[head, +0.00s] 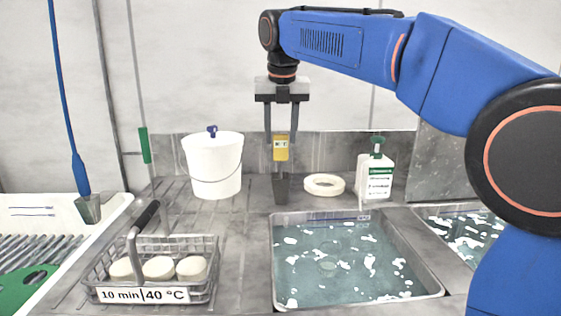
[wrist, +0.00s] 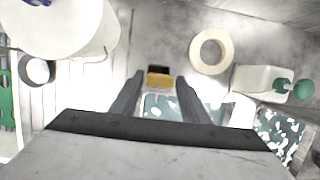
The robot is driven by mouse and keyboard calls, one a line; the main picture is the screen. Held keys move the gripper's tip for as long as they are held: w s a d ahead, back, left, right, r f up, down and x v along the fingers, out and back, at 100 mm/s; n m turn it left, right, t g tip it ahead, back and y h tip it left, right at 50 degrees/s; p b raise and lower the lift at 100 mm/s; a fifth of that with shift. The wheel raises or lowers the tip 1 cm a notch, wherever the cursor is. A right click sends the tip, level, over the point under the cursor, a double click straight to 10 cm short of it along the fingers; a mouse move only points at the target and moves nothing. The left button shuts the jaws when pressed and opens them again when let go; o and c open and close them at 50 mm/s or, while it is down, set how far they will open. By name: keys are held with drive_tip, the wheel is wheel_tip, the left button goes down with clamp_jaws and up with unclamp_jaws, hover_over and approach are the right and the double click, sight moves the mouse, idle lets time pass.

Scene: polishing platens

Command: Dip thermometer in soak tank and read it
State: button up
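The thermometer (head: 281,150) is a small yellow unit with a pale display whose text is too small to read. It is upright above a dark holder-like block (head: 281,190) behind the soak tank. My gripper (head: 281,168) points down with its two fingers apart, one on each side of the thermometer. In the wrist view the yellow thermometer (wrist: 160,80) lies between the fingertips (wrist: 160,77), with a visible gap on both sides. The soak tank (head: 437,291) is a sunken metal basin of bluish water with white foam patches. The thermometer's probe is hidden.
A wire basket (head: 205,290) labelled "10 min|40 °C" holds white round pads at front left. A white bucket (head: 213,165), a white ring (head: 324,185) and a green-capped bottle (head: 376,175) stand at the back. A second foamy basin (head: 465,232) is at right.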

drive_tip(key=c, duration=0.5)
drive_tip(key=shift+r, duration=0.15)
drive_tip(key=shift+r, duration=4.35)
